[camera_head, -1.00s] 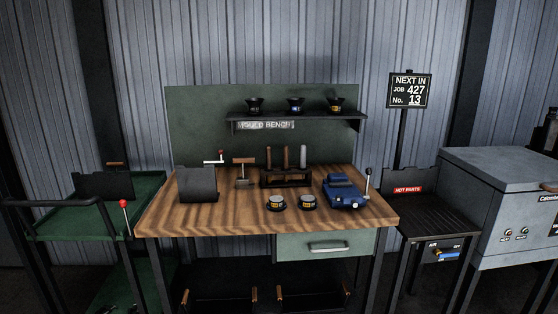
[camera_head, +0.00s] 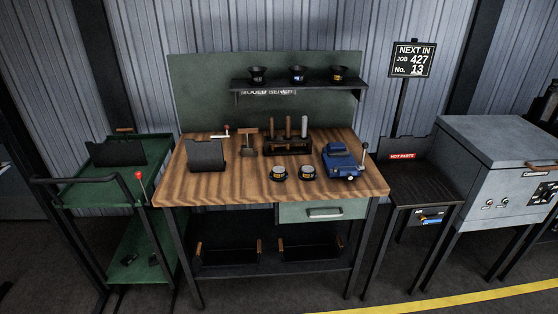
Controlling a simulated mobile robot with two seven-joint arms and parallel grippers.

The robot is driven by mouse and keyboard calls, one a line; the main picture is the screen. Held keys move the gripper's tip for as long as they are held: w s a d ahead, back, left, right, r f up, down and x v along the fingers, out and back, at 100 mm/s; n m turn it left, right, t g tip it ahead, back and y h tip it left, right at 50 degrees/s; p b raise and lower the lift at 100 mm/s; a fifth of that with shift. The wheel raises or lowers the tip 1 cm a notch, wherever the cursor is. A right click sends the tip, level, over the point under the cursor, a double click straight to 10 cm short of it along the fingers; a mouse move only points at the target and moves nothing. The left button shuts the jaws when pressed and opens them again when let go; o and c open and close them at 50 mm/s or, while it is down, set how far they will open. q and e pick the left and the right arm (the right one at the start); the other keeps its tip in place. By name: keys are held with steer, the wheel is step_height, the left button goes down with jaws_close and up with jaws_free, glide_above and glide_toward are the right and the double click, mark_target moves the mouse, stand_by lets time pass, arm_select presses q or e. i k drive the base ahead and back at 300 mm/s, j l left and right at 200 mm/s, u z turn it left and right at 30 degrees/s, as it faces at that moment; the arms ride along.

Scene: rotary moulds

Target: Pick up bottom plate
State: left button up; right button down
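No bottom plate can be made out for certain from here. Small dark pieces (camera_head: 154,260) lie on the lower shelf of the green cart (camera_head: 128,240) at the left, too small to identify. Two dark trays with brown handles, a left one (camera_head: 229,257) and a right one (camera_head: 310,254), stand on the shelf under the wooden bench (camera_head: 230,186). Their contents are too dark to tell. Neither of my grippers is in view.
On the bench are a dark upright panel (camera_head: 206,155), a tool rack (camera_head: 288,146), two small round pots (camera_head: 279,173) and a blue vice (camera_head: 341,161). A hot parts stand (camera_head: 418,172) and a grey oven (camera_head: 497,170) are at the right. The floor in front is clear.

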mark_target(278, 173)
steer(key=i+l, duration=0.35)
steer(key=i, duration=0.15)
steer(key=i+l+u, duration=0.15)
steer(key=i+l, duration=0.2)
steer(key=i, duration=0.15)
